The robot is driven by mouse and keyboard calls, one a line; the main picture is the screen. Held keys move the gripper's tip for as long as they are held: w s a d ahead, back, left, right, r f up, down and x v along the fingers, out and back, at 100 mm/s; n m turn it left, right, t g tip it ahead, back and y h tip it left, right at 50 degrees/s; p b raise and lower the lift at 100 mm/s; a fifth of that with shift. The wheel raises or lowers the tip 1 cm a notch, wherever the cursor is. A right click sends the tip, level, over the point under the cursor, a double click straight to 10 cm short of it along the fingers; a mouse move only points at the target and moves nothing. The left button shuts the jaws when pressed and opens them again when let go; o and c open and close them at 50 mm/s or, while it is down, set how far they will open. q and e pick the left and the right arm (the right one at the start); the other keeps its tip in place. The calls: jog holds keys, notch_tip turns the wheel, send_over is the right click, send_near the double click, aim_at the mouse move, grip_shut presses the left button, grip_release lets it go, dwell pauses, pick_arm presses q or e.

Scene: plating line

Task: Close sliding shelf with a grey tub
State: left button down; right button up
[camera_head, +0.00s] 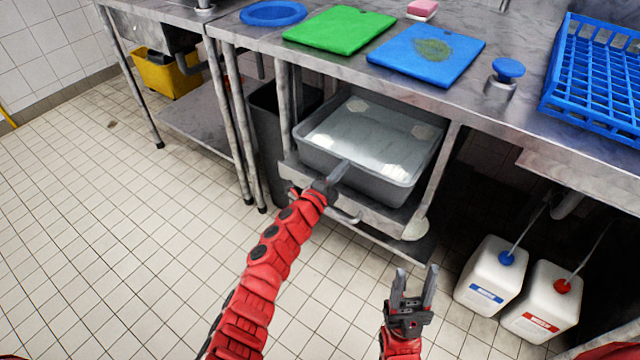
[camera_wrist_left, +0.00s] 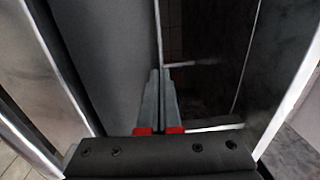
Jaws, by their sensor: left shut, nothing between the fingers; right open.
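A grey tub (camera_head: 388,189) with pale, shiny contents sits on the sliding shelf (camera_head: 372,211) under the steel counter. The shelf's front edge with a bar handle (camera_head: 340,212) shows below the tub. My left gripper (camera_head: 343,166) is shut and empty, its fingertips overlapping the tub's front left side in the head view. I cannot tell whether they touch it. In the left wrist view the shut fingers (camera_wrist_left: 160,76) point into a dark space beside a grey wall. My right gripper (camera_head: 416,274) is open and empty, in front of the shelf and above the tiled floor.
The counter carries a green board (camera_head: 340,29), a blue board (camera_head: 426,54), a blue plate (camera_head: 273,13) and a blue rack (camera_head: 598,77). Two white canisters (camera_head: 492,276) (camera_head: 543,303) stand on the floor at right. A table leg (camera_head: 238,130) stands left of the shelf.

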pick_arm(q)
jog(key=b+x, duration=0.5)
jog(key=x, duration=0.3)
